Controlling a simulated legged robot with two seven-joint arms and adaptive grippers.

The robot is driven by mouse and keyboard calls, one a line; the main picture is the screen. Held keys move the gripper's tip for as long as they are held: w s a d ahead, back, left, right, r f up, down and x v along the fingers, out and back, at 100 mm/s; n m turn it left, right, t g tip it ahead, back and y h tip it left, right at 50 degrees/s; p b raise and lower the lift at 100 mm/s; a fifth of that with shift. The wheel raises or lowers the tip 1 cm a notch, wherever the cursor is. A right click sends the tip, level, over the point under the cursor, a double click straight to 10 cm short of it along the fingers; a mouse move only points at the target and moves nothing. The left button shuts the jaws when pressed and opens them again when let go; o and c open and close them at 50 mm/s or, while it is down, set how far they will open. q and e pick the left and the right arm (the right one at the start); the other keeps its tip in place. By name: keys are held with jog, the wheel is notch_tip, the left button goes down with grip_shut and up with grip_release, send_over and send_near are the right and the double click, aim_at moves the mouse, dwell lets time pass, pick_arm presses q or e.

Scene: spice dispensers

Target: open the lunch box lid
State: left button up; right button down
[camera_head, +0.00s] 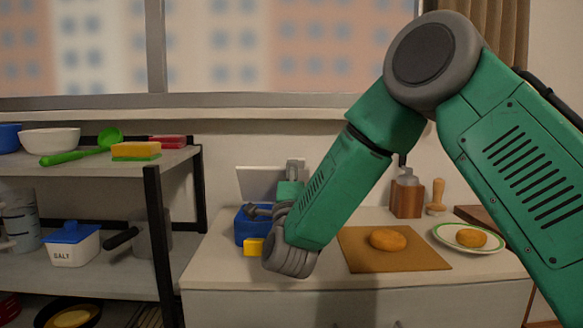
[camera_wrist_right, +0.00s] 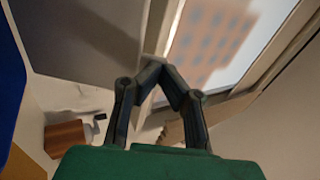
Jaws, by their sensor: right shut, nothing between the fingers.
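The lunch box (camera_head: 243,229) is blue with a yellow latch (camera_head: 253,246) at its front. It stands on the counter left of the cutting board. Its pale lid (camera_head: 255,182) stands raised at the back of the box. My right gripper (camera_head: 295,164) is at the right edge of the lid; my wrist hides part of the box. In the wrist view the right gripper (camera_wrist_right: 160,62) has its fingertips together with nothing between them. A grey panel (camera_wrist_right: 85,35), likely the lid, is beside the fingers; whether they touch cannot be told. My left gripper is not in view.
A cutting board (camera_head: 365,257) with a bun (camera_head: 388,240), a plate (camera_head: 445,243) with another bun, and a wooden holder (camera_head: 407,200) are to the right. A shelf (camera_head: 95,175) with kitchenware is at left. A window (camera_head: 270,50) is behind.

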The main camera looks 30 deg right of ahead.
aim_at(299, 161)
jog(key=d+p, duration=0.1)
jog(key=w+d+r+g+p, duration=0.1)
jog(key=d+y+p, duration=0.1)
jog(key=shift+w+r+g+p, duration=0.3)
jog(key=shift+r+p, duration=0.05)
jog(key=shift+p, duration=0.05)
jog(key=w+g+p, duration=0.1)
jog(key=p, duration=0.1)
jog(key=w+d+r+g+y+p, duration=0.1)
jog(key=p, duration=0.2)
jog(key=w+r+g+y+p, duration=0.1)
jog(key=w+p, duration=0.1)
jog(key=shift+w+d, duration=0.1)
jog(key=shift+d, duration=0.3)
jog(key=shift+w+d+f+g+y+p, duration=0.45)
jog(key=shift+w+d+g+p, duration=0.2)
jog(key=shift+p, duration=0.5)
jog(key=shift+a, duration=0.1)
jog(key=shift+f, duration=0.1)
